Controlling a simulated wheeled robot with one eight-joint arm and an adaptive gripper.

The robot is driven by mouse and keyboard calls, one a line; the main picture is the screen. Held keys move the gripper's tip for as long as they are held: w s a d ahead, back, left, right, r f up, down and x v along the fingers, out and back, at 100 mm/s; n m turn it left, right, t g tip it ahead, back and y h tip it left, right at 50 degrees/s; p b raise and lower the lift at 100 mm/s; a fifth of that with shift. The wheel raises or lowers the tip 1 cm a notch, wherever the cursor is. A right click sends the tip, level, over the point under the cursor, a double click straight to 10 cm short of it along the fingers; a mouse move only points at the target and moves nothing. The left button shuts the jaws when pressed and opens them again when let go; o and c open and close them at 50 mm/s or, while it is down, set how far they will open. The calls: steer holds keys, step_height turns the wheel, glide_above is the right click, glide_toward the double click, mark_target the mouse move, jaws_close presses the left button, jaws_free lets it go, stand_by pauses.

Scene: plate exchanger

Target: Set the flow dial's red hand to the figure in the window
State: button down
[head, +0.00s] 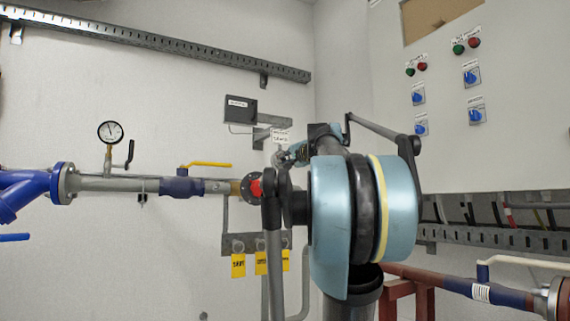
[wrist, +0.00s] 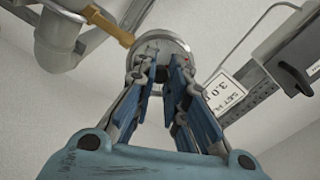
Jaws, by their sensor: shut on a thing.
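A round metal-rimmed knob (wrist: 160,45), which looks like the flow dial, sits between my fingertips in the wrist view. My gripper (wrist: 160,68) is shut on it, with one blue-padded finger on each side. My gripper also shows in the head view (head: 290,154), partly behind my own arm, which hides the dial there. The dial's face and red hand cannot be seen in either view. A white card (wrist: 220,92) beside the right finger bears tilted print that looks like "3.0"; it also shows in the head view (head: 281,135), too small to read.
A dark box with a white label (head: 241,109) is on the wall, left of the card. Left below runs a pipe with a gauge (head: 110,132) and a yellow lever (head: 205,165). Yellow tags (head: 238,265) hang below. A cabinet with blue knobs (head: 471,76) stands right.

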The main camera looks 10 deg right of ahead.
steer(key=shift+f+m, duration=0.1)
steer(key=shift+m, duration=0.5)
steer(key=c, duration=1.6)
jaws_free()
steer(key=shift+o, duration=0.2)
steer(key=v, duration=1.1)
steer(key=shift+s, duration=0.35)
steer(key=shift+d, duration=0.15)
